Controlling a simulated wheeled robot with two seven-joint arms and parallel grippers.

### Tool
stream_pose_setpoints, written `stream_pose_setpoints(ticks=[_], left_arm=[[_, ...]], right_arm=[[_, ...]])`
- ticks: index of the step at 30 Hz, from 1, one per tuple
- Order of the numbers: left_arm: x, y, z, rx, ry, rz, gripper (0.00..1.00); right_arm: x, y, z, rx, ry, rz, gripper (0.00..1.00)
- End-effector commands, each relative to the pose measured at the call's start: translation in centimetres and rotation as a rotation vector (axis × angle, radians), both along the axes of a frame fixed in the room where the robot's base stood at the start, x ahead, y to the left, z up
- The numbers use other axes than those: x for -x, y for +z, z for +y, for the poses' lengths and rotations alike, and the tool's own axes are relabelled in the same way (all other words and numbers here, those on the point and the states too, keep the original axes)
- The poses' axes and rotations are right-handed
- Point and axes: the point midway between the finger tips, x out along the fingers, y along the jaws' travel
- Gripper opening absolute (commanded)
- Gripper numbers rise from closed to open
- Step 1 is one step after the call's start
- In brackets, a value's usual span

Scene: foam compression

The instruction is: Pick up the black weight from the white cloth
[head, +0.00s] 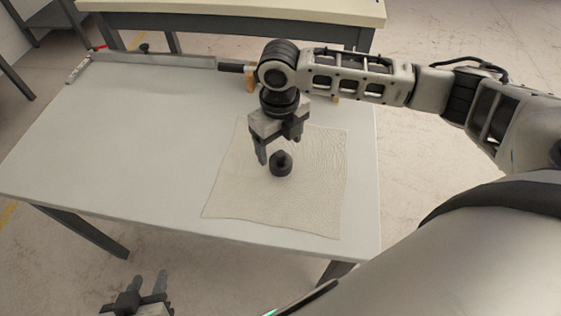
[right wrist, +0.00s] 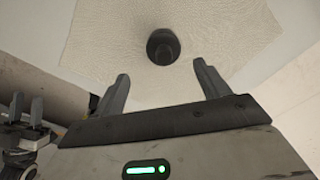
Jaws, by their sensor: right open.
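The black weight (head: 281,164) stands upright on the white cloth (head: 235,190), a little above the cloth's middle. It is a short dark cylinder with a narrower knob on top. My right gripper (head: 278,154) is just above and behind the weight, pointing down, open and empty. In the right wrist view the weight (right wrist: 163,46) lies beyond the two spread fingers (right wrist: 160,88), roughly centred between them and apart from both. My left gripper (head: 147,283) is at the bottom left, in front of the table, with its two fingers apart and nothing between them.
The cloth lies on a white table (head: 110,150); the table's left half is clear. A metal rail (head: 155,60) runs along the back edge, with a small black knob (head: 144,48) near it. Wooden blocks (head: 249,82) and a dark-handled tool (head: 232,67) are behind my right arm.

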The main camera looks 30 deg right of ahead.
Motion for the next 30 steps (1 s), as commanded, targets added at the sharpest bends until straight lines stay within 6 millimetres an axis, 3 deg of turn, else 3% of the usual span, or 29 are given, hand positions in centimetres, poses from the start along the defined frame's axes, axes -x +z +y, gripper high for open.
stream_pose_setpoints(ticks=[8,18,26,30], left_arm=[[-0.1,0.1,-0.1,0.004,0.003,-0.004,0.36],[-0.4,0.2,-0.2,0.013,0.009,-0.010,0.36],[-0.4,0.3,-0.2,0.013,0.009,-0.010,0.36],[-0.4,0.3,-0.2,0.012,0.009,-0.010,0.36]], right_arm=[[-0.1,-2.3,-0.1,-0.001,0.000,0.000,0.75],[-0.7,-6.7,-0.6,0.001,0.001,-0.001,0.75],[-0.7,-6.9,-0.6,-0.001,0.001,-0.003,0.75],[-0.7,-6.9,-0.6,-0.001,0.001,-0.003,0.38]])
